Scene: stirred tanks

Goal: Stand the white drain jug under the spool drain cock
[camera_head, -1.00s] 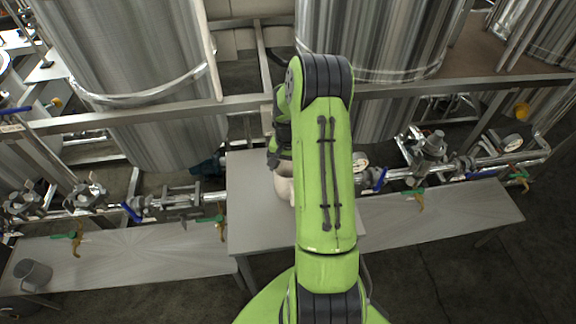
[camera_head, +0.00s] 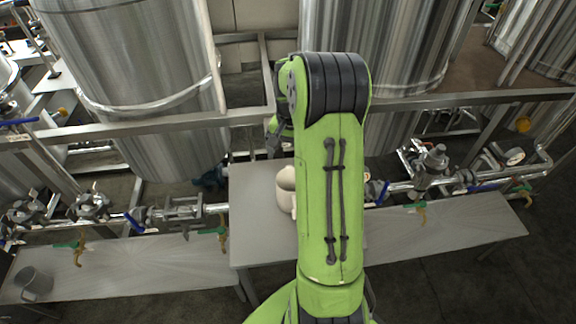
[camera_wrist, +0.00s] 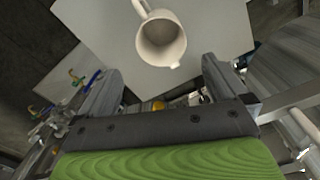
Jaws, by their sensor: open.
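The white drain jug (camera_head: 286,194) stands upright on the raised middle table, partly hidden by my arm in the head view. In the wrist view the jug (camera_wrist: 161,42) shows its open mouth, its handle toward the top and its spout at the lower right. My gripper (camera_wrist: 162,66) is open and empty, its two fingers apart and clear of the jug. In the head view my arm mostly hides the gripper. Green-handled brass cocks hang along the pipe, at left (camera_head: 222,234), far left (camera_head: 77,250) and right (camera_head: 421,209); I cannot tell which is the spool drain cock.
The middle table (camera_head: 253,238) stands between a low left bench (camera_head: 150,265) and a right bench (camera_head: 460,220). A grey jug (camera_head: 35,284) stands on the left bench. Valves and pipework run behind the benches, below a steel rail (camera_head: 150,125) and large tanks (camera_head: 130,60).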

